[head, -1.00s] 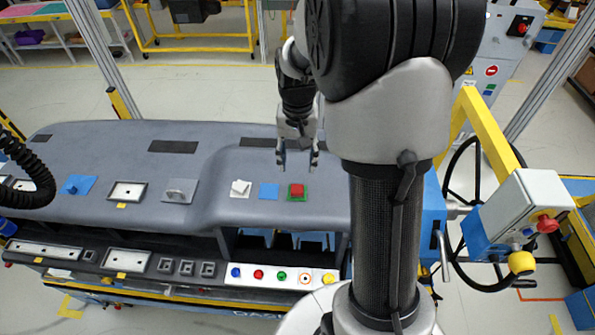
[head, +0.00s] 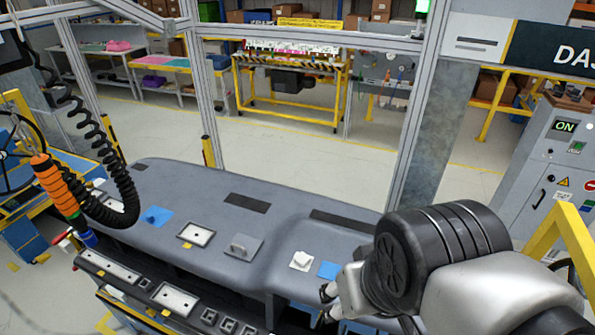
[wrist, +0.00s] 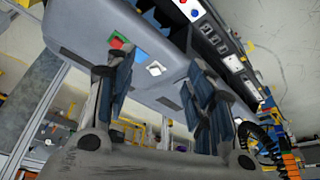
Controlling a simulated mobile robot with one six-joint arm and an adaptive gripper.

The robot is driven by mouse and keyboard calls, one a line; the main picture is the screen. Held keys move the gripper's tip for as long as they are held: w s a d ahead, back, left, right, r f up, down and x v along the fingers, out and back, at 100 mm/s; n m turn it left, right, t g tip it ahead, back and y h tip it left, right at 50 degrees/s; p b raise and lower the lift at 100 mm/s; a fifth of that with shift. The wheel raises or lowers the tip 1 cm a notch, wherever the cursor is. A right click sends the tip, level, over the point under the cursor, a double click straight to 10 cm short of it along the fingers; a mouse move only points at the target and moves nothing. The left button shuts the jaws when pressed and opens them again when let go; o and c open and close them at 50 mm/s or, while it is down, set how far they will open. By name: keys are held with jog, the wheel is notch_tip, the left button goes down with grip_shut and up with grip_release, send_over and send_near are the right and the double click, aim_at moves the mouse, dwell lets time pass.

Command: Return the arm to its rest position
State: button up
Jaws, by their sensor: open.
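My arm fills the lower right of the head view. My gripper (head: 326,303) shows only in part there, with dark fingers at the left end of the arm, in front of the dashboard module (head: 185,178). In the wrist view my gripper (wrist: 160,78) has its two fingers wide apart with nothing between them. The dashboard module (wrist: 150,35) lies tilted beyond the fingers there. A white switch (wrist: 155,68) shows between the fingers in that view, and a red button on a green plate (wrist: 117,42) shows near the left finger.
An orange-handled tool (head: 55,185) hangs on a coiled black cable (head: 125,205) at the left. Aluminium frame posts (head: 208,95) stand behind the module. A grey control cabinet (head: 555,150) and yellow rail (head: 560,235) stand at the right. Open floor (head: 290,150) lies behind the module.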

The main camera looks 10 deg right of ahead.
jog(key=shift+s+a+f, duration=0.15)
jog(key=shift+s+a, duration=0.05)
jog(key=shift+s, duration=0.4)
jog(key=shift+f, duration=0.1)
notch_tip(320, 180, down, 26)
jog(key=b, duration=2.6)
jog(key=shift+f+b, duration=0.25)
jog(key=shift+b, duration=0.1)
